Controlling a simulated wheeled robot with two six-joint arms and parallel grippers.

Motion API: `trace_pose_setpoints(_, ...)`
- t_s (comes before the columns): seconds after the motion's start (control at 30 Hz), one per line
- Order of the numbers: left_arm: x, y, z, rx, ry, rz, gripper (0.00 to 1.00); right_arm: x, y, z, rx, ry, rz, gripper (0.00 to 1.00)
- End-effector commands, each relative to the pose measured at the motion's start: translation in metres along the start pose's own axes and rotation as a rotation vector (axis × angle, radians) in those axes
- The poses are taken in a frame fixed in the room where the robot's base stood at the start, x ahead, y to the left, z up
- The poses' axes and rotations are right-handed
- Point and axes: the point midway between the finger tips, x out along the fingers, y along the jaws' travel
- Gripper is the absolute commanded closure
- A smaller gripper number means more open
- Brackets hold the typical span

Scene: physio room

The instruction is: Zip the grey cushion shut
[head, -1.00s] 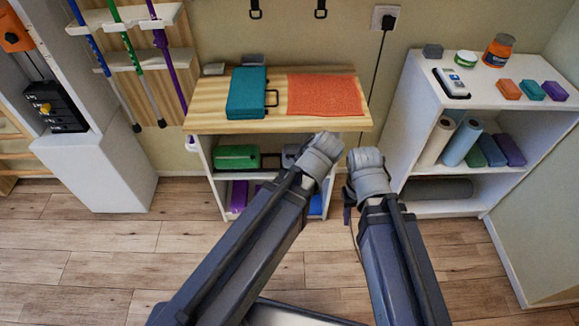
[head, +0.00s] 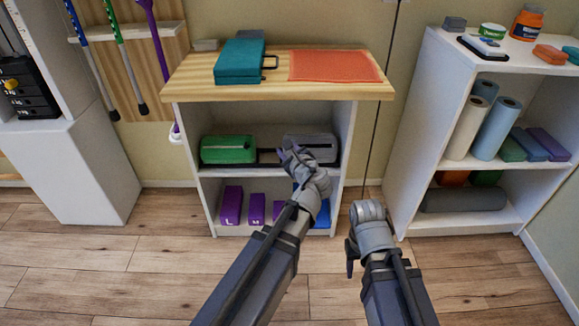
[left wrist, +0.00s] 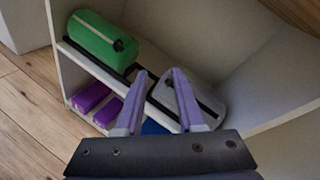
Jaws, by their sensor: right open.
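The grey cushion (head: 312,143) lies on the upper inner shelf of the wooden-topped unit, at the right end, next to a green cushion (head: 228,149). In the left wrist view the grey cushion (left wrist: 202,97) is partly hidden behind my fingers. I cannot make out its zip or how far it is closed. My left gripper (head: 288,152) is in front of the grey cushion's left end. In the left wrist view its two purple fingers (left wrist: 159,74) are apart, with nothing gripped between them. My right gripper (head: 350,262) is open, low in front of the unit and away from the cushion.
A dark strip (left wrist: 86,59) runs along the shelf before the cushions. The wooden top (head: 190,87) overhangs them, bearing a teal case (head: 240,60) and an orange mat (head: 335,66). Purple blocks (head: 232,204) stand below. A white shelf (head: 424,130) stands right; floor between is clear.

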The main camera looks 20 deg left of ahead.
Motion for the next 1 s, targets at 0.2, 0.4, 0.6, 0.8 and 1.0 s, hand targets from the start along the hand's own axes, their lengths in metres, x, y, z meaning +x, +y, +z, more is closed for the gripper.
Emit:
trace_pose_setpoints(0.2, 0.033, 0.011, -0.050, 0.334, -0.112, -0.129, 0.62, 0.087, -0.009, -0.005, 0.000, 0.001, 0.001, 0.50)
trace_pose_setpoints(0.4, 0.046, 0.009, -0.071, 0.567, -0.191, -0.201, 0.62, 0.126, -0.012, -0.007, 0.000, 0.002, 0.001, 0.50)
trace_pose_setpoints(0.6, 0.049, 0.006, -0.077, 0.665, -0.225, -0.227, 0.62, 0.136, -0.013, -0.007, 0.000, 0.002, 0.001, 0.50)
trace_pose_setpoints(0.8, 0.050, 0.005, -0.076, 0.673, -0.227, -0.230, 0.62, 0.135, -0.013, -0.007, 0.000, 0.002, 0.001, 0.50)
trace_pose_setpoints(1.0, 0.062, 0.000, -0.074, 0.672, -0.227, -0.229, 0.62, 0.135, -0.013, -0.007, 0.000, 0.002, 0.001, 0.50)
